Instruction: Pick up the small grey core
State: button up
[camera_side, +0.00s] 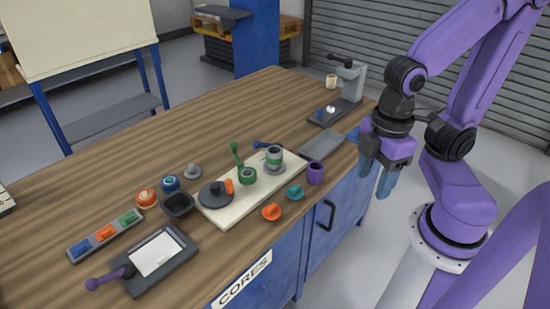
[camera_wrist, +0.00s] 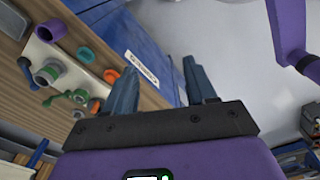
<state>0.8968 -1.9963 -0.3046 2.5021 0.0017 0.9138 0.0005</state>
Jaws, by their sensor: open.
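A small grey piece (camera_side: 193,171) with a round base and a raised knob sits on the wooden bench, just behind a blue round piece (camera_side: 170,183); it looks like the small grey core, though I cannot be sure. A larger grey cylinder with a green band (camera_side: 274,160) stands on the pale board (camera_side: 235,214). My gripper (camera_side: 376,175) is open and empty, pointing down beyond the bench's right edge, well away from the grey piece. In the wrist view my gripper (camera_wrist: 160,68) has nothing between its fingers.
A purple ring (camera_side: 315,173), a teal piece (camera_side: 295,192) and an orange piece (camera_side: 271,212) lie along the front edge. A black bowl (camera_side: 178,205) and an orange-red piece (camera_side: 146,198) are near the grey piece. A lever press (camera_side: 348,80) stands at the far corner.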

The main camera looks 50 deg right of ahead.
jog(key=o, duration=0.4)
jog(key=shift+w, duration=0.1)
jog(key=n+t+h, duration=0.8)
jog(key=n+h, duration=0.3)
jog(key=n, duration=0.1)
send_near(274, 156)
jog(key=shift+n, duration=0.3)
jog(key=x, duration=1.2)
jog(key=shift+w+d, duration=0.15)
